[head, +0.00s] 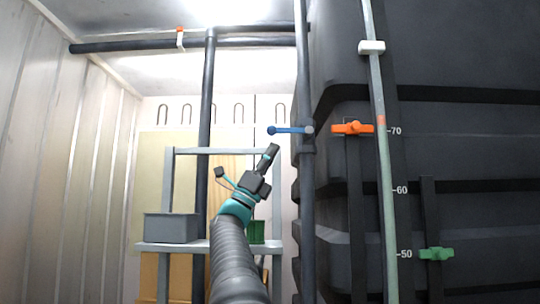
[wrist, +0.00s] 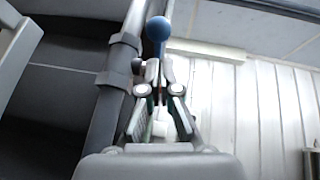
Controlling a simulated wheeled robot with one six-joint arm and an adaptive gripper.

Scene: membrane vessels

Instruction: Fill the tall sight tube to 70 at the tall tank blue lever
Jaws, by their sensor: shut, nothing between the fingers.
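The blue lever (head: 290,130) lies level, reaching left from its pivot on the dark vertical pipe (head: 306,200) beside the big black tank (head: 450,150). Its round blue knob (wrist: 158,28) shows in the wrist view just beyond my fingertips. My gripper (head: 271,151) is just below the knob in the head view, shut and empty; the fingers (wrist: 159,92) also show in the wrist view. Contact with the lever cannot be told. The tall sight tube (head: 386,180) runs up the tank's face by marks 50, 60 and 70. An orange-red band sits on it slightly above 70.
An orange valve handle (head: 352,128) and a green one (head: 436,254) are on the tank. A grey bin (head: 171,228) stands on a shelf frame (head: 200,247) behind my arm. Open space lies left of the lever.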

